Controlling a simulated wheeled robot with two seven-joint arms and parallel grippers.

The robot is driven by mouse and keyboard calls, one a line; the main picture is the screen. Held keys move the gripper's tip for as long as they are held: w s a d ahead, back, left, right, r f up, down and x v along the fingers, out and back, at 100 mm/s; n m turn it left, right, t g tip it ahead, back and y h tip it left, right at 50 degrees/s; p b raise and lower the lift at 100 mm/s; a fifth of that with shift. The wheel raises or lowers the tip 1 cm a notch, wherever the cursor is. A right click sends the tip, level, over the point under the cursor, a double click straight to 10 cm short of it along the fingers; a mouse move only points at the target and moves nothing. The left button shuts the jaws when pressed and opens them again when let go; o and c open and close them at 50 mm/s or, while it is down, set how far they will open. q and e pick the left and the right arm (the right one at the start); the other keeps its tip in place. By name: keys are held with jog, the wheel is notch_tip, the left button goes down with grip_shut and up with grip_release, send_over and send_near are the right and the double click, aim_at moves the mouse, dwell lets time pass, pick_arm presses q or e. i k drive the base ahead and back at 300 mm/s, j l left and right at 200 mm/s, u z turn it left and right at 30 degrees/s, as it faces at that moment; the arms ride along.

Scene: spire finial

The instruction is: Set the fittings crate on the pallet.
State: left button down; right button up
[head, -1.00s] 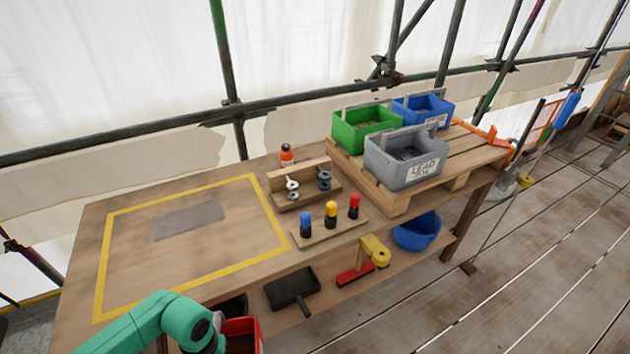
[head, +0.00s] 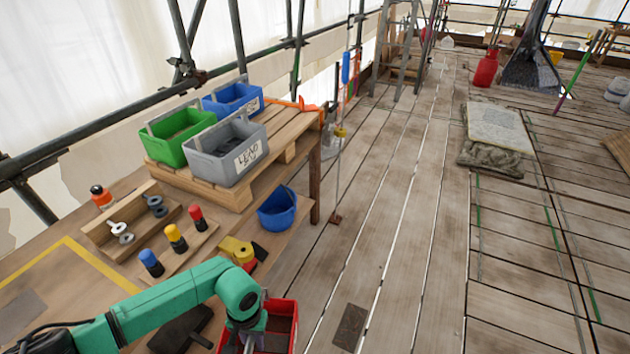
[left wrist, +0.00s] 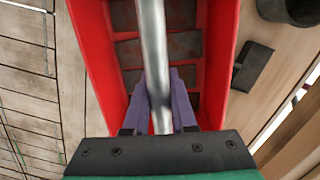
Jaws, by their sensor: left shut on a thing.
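A red crate (head: 282,318) hangs from my left gripper (head: 248,338) at the bottom of the head view, in front of the bench. In the left wrist view the two purple fingers (left wrist: 159,108) are shut on its grey bar handle (left wrist: 153,50). Dark flat pieces lie inside the crate (left wrist: 222,65); no label on it shows. The wooden pallet (head: 232,196) lies on the far part of the bench. It bears a green crate (head: 168,150), a blue crate (head: 222,108) and a grey crate (head: 213,168) marked LEAD. My right gripper is out of view.
Bolts in a wooden holder (head: 107,243) and coloured-top pegs on a block (head: 183,252) stand before the pallet. A blue bucket (head: 277,212) and a yellow tool (head: 238,250) sit lower down. Bare pallet slats (head: 285,128) show right of the crates.

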aim_at(272, 126)
jog(key=i+l+z, duration=0.25)
jog(key=i+z, duration=0.6)
jog(key=i, duration=0.8)
jog(key=i+l+u, duration=0.15)
jog(key=i, duration=0.7)
jog(key=u, duration=0.45)
jog(key=i+u, duration=0.1)
jog(key=u, duration=0.3)
jog(key=l+u, duration=0.1)
jog(key=u, duration=0.8)
jog(key=i+l, duration=0.05)
